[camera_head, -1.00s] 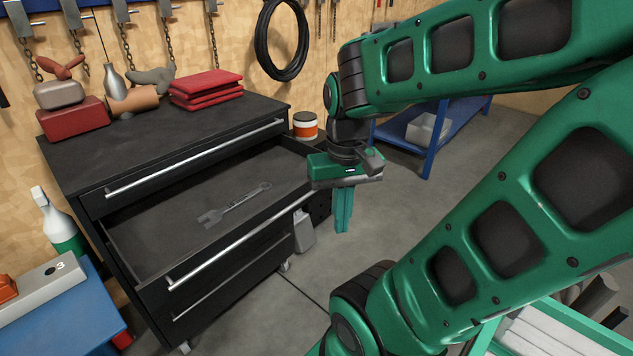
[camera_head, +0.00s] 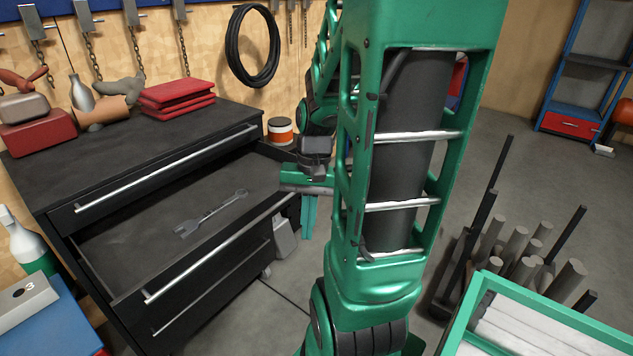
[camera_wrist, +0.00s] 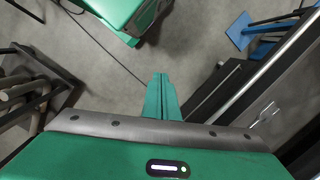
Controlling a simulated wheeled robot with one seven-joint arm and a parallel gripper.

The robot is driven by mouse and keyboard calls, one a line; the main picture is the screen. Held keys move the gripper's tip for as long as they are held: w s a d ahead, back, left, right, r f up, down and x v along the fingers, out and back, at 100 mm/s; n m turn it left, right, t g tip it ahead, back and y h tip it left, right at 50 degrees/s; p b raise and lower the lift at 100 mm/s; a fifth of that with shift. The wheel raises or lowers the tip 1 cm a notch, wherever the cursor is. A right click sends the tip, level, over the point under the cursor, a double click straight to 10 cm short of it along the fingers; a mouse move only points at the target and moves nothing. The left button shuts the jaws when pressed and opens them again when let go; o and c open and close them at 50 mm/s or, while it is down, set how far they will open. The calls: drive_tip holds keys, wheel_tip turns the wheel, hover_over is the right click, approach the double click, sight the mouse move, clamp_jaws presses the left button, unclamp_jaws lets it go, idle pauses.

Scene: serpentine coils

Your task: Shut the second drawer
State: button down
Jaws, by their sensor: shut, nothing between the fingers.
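The second drawer (camera_head: 125,240) of the black cabinet is pulled out, with a grey wrench (camera_head: 210,213) lying inside. Its long silver handle (camera_head: 220,248) runs along the front. My gripper (camera_head: 308,232) is shut and empty, fingers pointing down, near the right end of the drawer front. In the wrist view the closed fingers (camera_wrist: 160,80) are beside the drawer front, with a gap of floor visible between. The drawer handle (camera_wrist: 265,72) and the wrench (camera_wrist: 265,113) show at the right there. My arm hides part of the area right of the drawer.
The top drawer (camera_head: 165,168) is shut. A red box (camera_head: 38,135), red folded cloths (camera_head: 175,97) and other items stand on the cabinet. A blue table (camera_head: 65,325) is at lower left. A green-edged crate (camera_head: 540,318) and upright rods (camera_head: 525,255) are at right. Floor before the cabinet is clear.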

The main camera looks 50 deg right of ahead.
drive_tip(key=w+d+f+m+t+y, duration=0.5)
drive_tip(key=w+d+f+m+t, duration=0.15)
drive_tip(key=d+f+m, duration=0.4)
drive_tip(key=s+d+r+m+t+h, duration=0.1)
drive_tip(key=s+d+m+t+h, duration=0.15)
drive_tip(key=d+m+t, duration=0.4)
drive_tip(key=s+d+r+m+t+h, duration=0.2)
drive_tip(key=d+m+t+h, duration=0.25)
drive_tip(key=d+m, duration=0.35)
drive_tip(key=w, duration=1.4)
drive_tip(key=shift+a+t+y, duration=0.15)
drive_tip(key=shift+t+y, duration=0.2)
drive_tip(key=shift+y, duration=0.05)
